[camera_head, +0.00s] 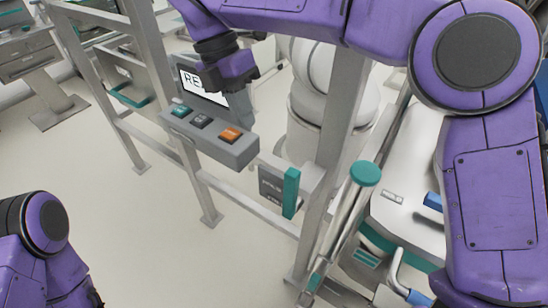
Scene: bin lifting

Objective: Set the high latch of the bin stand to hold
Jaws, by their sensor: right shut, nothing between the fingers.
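The bin stand is a grey metal frame (345,118) that crosses the middle of the view. A teal upright lever (291,193) sits on its cross rail beside a small dark labelled plate (270,186); I cannot tell for certain whether it is the high latch. My right arm reaches in from the right across the top. Its gripper (238,84) is shut and empty, in front of the display and above the button box, up and left of the lever. Contact there cannot be told. My left arm shows at the lower left; its gripper is outside the view.
A grey control box (212,140) carries teal, dark and orange buttons under a partly hidden display (197,84). A teal-capped metal post (365,173) stands to the right, near white equipment (410,215). A white rounded machine (312,100) is behind the frame. Floor at left centre is clear.

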